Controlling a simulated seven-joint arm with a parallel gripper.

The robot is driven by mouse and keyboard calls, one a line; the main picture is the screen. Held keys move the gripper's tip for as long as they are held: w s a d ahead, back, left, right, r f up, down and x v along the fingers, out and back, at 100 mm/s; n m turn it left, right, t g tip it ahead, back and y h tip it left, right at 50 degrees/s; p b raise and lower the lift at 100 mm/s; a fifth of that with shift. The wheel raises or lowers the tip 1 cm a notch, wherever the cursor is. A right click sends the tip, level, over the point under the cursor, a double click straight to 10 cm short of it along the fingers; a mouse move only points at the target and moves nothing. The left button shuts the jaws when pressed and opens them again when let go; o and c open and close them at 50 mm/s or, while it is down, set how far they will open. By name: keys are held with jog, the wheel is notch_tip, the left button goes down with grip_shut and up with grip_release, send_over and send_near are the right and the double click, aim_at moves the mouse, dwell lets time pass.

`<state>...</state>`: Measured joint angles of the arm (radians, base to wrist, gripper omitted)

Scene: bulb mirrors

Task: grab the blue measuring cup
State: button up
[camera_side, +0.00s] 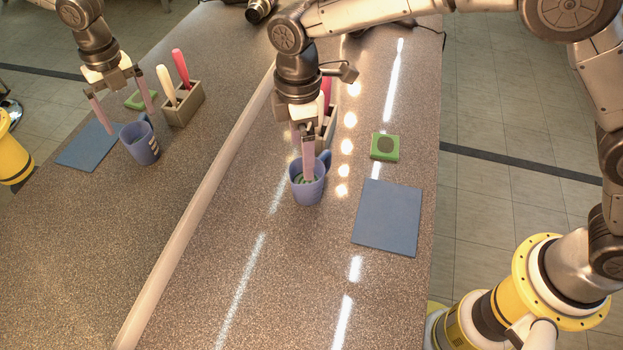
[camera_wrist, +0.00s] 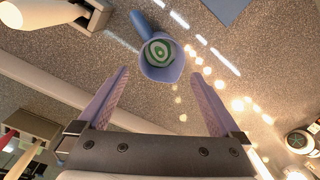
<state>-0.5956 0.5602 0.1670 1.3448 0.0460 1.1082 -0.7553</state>
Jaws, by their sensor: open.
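The blue measuring cup (camera_side: 309,190) stands upright on the speckled counter, with green inside it and its handle toward the upper right in the side view. In the wrist view the cup (camera_wrist: 162,70) shows its open top, with green and white rings inside and its handle toward the upper left. My gripper (camera_side: 303,148) is open and points down at the cup; in the side view a finger overlaps the cup's far rim. In the wrist view the cup lies ahead of and centred between the fingertips (camera_wrist: 163,77), with no grip on it. Contact cannot be told.
A caddy (camera_side: 331,124) with upright handles stands behind my gripper. A mirror behind a pale rail (camera_side: 198,208) reflects the scene at left. The front counter is clear.

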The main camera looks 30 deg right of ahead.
jog(key=shift+s+d+f, duration=0.15)
jog(key=shift+s+f, duration=0.05)
jog(key=shift+f, duration=1.6)
jog(key=shift+s+d+f, duration=0.1)
jog(key=shift+s+f, duration=0.05)
jog(key=shift+f, duration=1.6)
jog(key=c, duration=1.2)
jog(key=shift+c, duration=0.5)
jog(key=shift+r, duration=0.15)
